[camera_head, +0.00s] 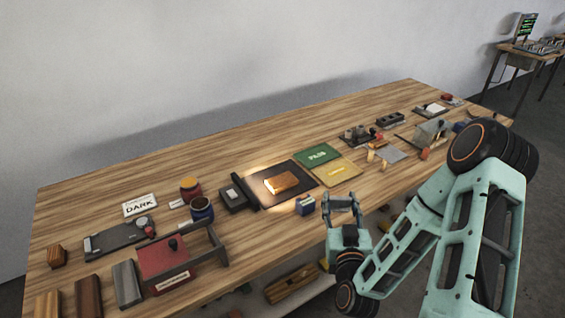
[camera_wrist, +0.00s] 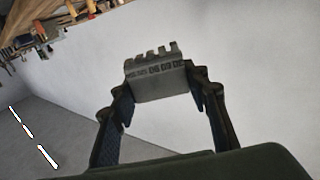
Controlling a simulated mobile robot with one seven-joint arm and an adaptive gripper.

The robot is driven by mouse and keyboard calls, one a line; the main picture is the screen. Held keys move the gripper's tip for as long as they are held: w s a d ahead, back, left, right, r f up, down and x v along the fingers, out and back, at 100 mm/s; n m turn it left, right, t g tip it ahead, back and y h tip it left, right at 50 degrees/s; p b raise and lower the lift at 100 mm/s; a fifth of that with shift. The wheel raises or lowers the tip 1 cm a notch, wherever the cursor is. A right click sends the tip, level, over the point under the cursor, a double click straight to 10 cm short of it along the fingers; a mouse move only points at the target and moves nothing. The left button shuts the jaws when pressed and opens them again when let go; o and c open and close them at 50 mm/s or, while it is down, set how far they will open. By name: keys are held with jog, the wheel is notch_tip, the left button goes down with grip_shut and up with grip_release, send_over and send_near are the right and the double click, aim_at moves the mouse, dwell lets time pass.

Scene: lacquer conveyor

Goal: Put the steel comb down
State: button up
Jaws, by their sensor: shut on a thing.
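The steel comb (camera_wrist: 155,82) is a small grey plate with square teeth along its top edge and dark markings on its face. It shows in the wrist view between the two fingers of my gripper (camera_wrist: 160,88), which is shut on it, teeth pointing away from the palm. The comb is too small to make out clearly there.
A lit wooden block (camera_head: 281,183) lies on a dark plate. A red tray (camera_head: 165,262) and cups stand left. Small tools crowd the right; the table's back strip is clear.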

jog(key=s+a+f+n+g+y+b, duration=0.1)
jog(key=s+a+n+g+y, duration=0.1)
jog(key=s+a+n+y, duration=0.2)
jog(key=s+a+f+n+g+y+b, duration=0.1)
jog(key=s+a+n+g+y, duration=0.1)
jog(key=s+a+n+y, duration=0.2)
jog(key=a+y, duration=0.3)
jog(key=a, duration=0.2)
jog(key=shift+y+b, duration=0.3)
jog(key=shift+b, duration=0.05)
jog(key=shift+a, duration=0.1)
